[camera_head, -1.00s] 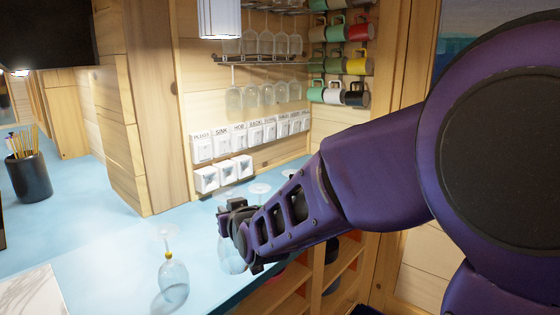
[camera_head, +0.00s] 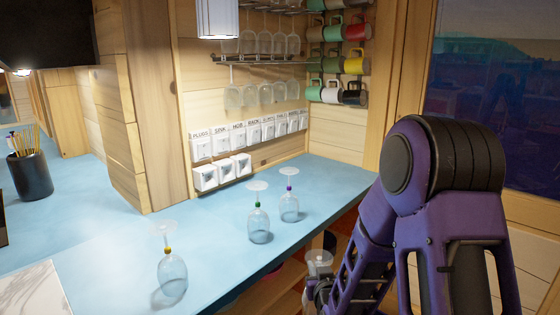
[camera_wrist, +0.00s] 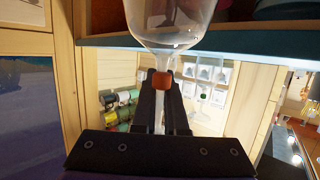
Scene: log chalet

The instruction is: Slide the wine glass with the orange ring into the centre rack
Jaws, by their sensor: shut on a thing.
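My gripper (camera_wrist: 160,110) is shut on the stem of the wine glass with the orange ring (camera_wrist: 162,80). In the wrist view its clear bowl rises past the top edge, and the fingers sit around the stem beside the ring. In the head view my gripper (camera_head: 316,288) is low at the right, off the counter's front edge, and the glass's clear foot (camera_head: 318,258) shows on top; its bowl is hidden. A wall rack rail (camera_head: 262,61) carries clear glasses hanging upside down below it (camera_head: 265,95). More hang above, from a rack cut by the top edge.
Three inverted glasses stand on the blue counter (camera_head: 110,235), with yellow (camera_head: 167,250), green (camera_head: 257,204) and purple (camera_head: 289,188) rings. Hanging mugs (camera_head: 331,94) are right of the racks. White labelled boxes (camera_head: 238,142) line the wall below. A lamp (camera_head: 217,18) hangs at the top.

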